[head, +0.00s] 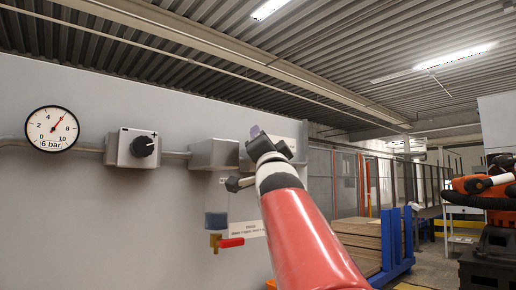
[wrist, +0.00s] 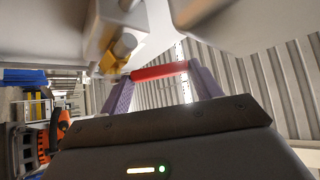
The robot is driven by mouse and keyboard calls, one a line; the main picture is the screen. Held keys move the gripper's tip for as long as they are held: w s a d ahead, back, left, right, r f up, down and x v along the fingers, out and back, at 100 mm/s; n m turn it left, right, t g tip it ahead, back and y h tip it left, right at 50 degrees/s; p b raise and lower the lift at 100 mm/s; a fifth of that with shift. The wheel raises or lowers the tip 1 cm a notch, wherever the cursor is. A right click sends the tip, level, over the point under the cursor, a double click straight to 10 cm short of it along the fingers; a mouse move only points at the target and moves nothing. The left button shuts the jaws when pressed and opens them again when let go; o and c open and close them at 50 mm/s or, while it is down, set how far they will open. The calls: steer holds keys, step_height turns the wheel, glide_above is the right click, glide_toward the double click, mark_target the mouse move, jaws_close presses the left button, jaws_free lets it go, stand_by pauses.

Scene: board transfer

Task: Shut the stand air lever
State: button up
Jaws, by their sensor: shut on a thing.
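In the wrist view, my gripper (wrist: 162,72) has its two purple fingers on either end of a red lever handle (wrist: 158,73). The handle lies across between the fingertips, beside a brass fitting (wrist: 118,52) on a pale grey body (wrist: 112,22). In the head view my gripper (head: 257,132) is raised against a grey box on the wall panel, and the held lever is hidden there.
A pressure gauge (head: 52,129) labelled 6 bar has its needle near 6. A regulator box with a black knob (head: 143,146) is right of it on the grey panel (head: 60,230). Stacked boards (head: 357,237) and an orange robot arm (head: 483,186) stand at the right.

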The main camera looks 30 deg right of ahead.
steer(key=shift+d+r+m+g+h+p, duration=0.1)
steer(key=shift+r+m+g+h+p, duration=0.2)
steer(key=shift+m, duration=0.2)
steer(key=o, duration=1.4)
steer(key=shift+f, duration=0.1)
steer(key=b+v, duration=0.4)
steer(key=v, duration=0.3)
steer(key=shift+s+f+b, duration=0.2)
steer(key=shift+s+b, duration=0.1)
steer(key=shift+b, duration=0.05)
